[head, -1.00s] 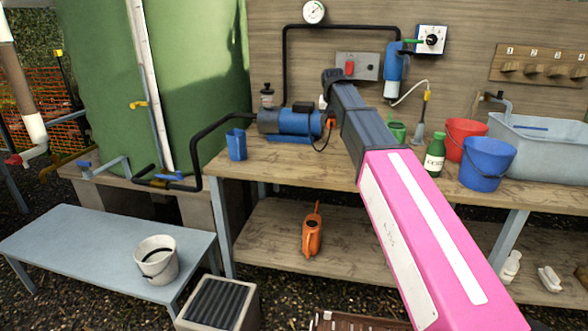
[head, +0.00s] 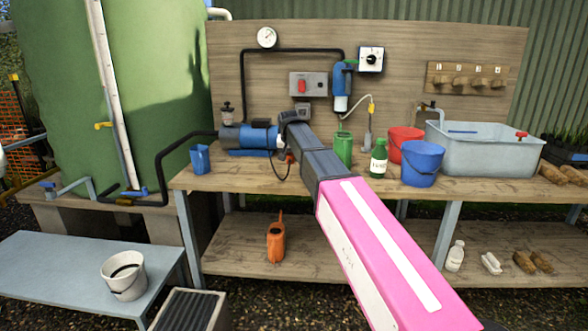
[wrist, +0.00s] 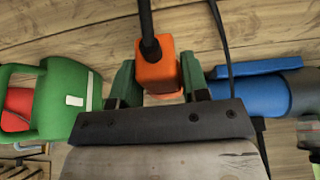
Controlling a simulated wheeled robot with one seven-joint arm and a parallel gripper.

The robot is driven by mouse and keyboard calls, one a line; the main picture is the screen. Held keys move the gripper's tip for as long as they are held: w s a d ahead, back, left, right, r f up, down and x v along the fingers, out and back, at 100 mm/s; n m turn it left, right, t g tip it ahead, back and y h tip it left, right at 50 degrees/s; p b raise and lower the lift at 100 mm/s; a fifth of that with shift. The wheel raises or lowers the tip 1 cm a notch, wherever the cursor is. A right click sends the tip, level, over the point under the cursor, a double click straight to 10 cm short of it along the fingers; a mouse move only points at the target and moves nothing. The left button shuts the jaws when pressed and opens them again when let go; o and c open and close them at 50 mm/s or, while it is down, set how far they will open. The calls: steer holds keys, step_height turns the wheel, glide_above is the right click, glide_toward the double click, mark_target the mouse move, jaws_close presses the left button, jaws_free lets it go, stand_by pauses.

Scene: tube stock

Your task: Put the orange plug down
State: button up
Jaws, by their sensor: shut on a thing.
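The orange plug (wrist: 156,66) sits between the green fingers of my gripper (wrist: 158,82) in the wrist view, with a black cord rising from it. My gripper is shut on the plug. In the head view the plug (head: 289,157) shows as a small orange patch under my arm's end, low over the wooden workbench (head: 225,178), just right of the blue pump. I cannot tell whether the plug touches the bench top. The arm hides part of the bench around it.
The blue pump (head: 250,138) is close on the left. A green can (head: 343,148), green bottle (head: 379,158), red bucket (head: 404,138) and blue bucket (head: 422,164) stand right. A blue cup (head: 200,158) stands left. The front bench strip between cup and arm is clear.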

mark_target(297, 173)
steer(key=w+d+f, duration=0.2)
steer(key=shift+w+d+f, duration=0.1)
steer(key=shift+w+d, duration=0.15)
steer(key=shift+w, duration=0.05)
steer(key=shift+f, duration=1.95)
steer(key=shift+f, duration=0.1)
steer(key=o, duration=1)
steer(key=v, duration=1.2)
